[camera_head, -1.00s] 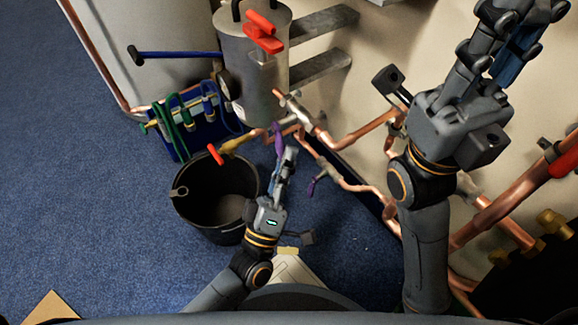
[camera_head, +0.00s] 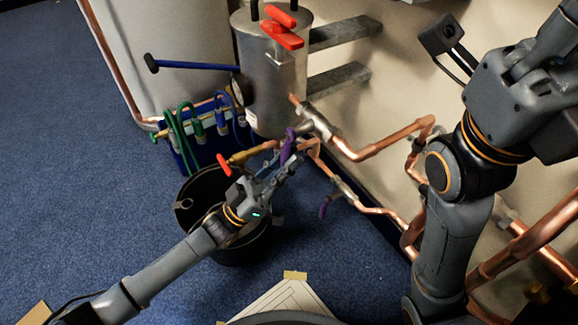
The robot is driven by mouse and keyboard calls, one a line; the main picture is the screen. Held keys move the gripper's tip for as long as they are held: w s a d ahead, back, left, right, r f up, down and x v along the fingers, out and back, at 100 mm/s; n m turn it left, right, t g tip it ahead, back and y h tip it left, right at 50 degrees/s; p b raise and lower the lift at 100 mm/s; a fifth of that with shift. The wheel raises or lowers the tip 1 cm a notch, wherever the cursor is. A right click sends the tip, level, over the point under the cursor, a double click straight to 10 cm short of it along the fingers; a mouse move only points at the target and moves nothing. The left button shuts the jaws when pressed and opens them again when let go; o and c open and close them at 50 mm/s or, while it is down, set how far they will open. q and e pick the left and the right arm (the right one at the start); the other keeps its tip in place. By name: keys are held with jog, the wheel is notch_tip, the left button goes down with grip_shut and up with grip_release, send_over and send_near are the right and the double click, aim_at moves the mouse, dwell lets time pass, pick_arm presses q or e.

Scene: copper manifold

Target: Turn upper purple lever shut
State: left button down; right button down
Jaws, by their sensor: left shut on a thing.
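The upper purple lever (camera_head: 288,145) sits on the copper pipework beside the silver tank. My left gripper (camera_head: 282,167) reaches in from the lower left over the bucket and is shut on this lever, with its fingers hiding the lever's lower part. The lower purple lever (camera_head: 325,207) hangs on a lower pipe to the right, apart from the gripper. My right gripper (camera_head: 555,60) is cut off by the upper right edge, and its fingertips are not visible.
A black bucket (camera_head: 188,205) stands on the blue carpet under my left arm. A silver tank (camera_head: 275,85) with red handles stands behind. A blue manifold with green and blue hoses (camera_head: 190,130) is left of it. Copper pipes (camera_head: 375,148) run along the wall at right.

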pick_arm(q)
jog(key=shift+w+a+m+g, duration=0.15)
jog(key=shift+w+m+g, duration=0.1)
jog(key=shift+m+g, duration=0.55)
jog(key=c, duration=1.3)
grip_release()
jog(key=shift+h, duration=0.3)
jog(key=shift+f, duration=0.1)
jog(key=s+a+f, duration=0.1)
jog(key=s+a, duration=0.1)
jog(key=a, duration=0.2)
jog(key=s+a+f, duration=0.1)
jog(key=s+a, duration=0.1)
jog(key=a, duration=0.3)
jog(key=s+a+f, duration=0.1)
jog(key=s+a, duration=0.1)
jog(key=a, duration=0.3)
jog(key=shift+a+f, duration=0.15)
jog(key=shift+a, duration=0.1)
